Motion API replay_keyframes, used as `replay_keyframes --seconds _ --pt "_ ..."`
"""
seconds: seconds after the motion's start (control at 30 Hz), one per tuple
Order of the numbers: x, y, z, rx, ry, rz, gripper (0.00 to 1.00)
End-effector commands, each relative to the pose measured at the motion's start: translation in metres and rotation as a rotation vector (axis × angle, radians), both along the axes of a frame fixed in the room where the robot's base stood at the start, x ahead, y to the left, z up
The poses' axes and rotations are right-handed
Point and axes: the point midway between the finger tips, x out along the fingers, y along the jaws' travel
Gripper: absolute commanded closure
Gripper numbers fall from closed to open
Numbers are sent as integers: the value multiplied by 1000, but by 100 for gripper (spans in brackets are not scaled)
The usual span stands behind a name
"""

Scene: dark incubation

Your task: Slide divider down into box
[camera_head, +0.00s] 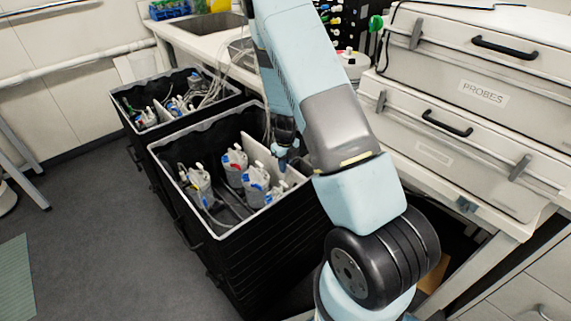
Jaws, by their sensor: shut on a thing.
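The near black box (240,231) stands open on the floor, with several pale bottles with coloured caps inside. A flat pale divider (254,149) stands on edge in its right part, partly hidden by bottles and by my gripper. My arm comes down from above, and my gripper (284,155) is at the divider's upper edge, shut on it. The fingertips are small and dark here, so their exact contact is hard to see. The divider's lower edge is hidden inside the box, and I cannot tell how deep it sits.
A second black box (136,137) with bottles and tubes stands behind, close to the near one. A bench with a sink (206,24) runs along the back. White cases (470,95) are stacked at right. Grey floor (95,215) is clear at left.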

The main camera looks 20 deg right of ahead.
Motion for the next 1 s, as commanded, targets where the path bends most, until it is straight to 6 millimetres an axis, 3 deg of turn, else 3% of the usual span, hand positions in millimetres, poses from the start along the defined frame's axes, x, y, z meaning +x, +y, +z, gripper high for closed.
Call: replay_keyframes --seconds 1.0 --pt "0 0 -21 0 1 0 100"
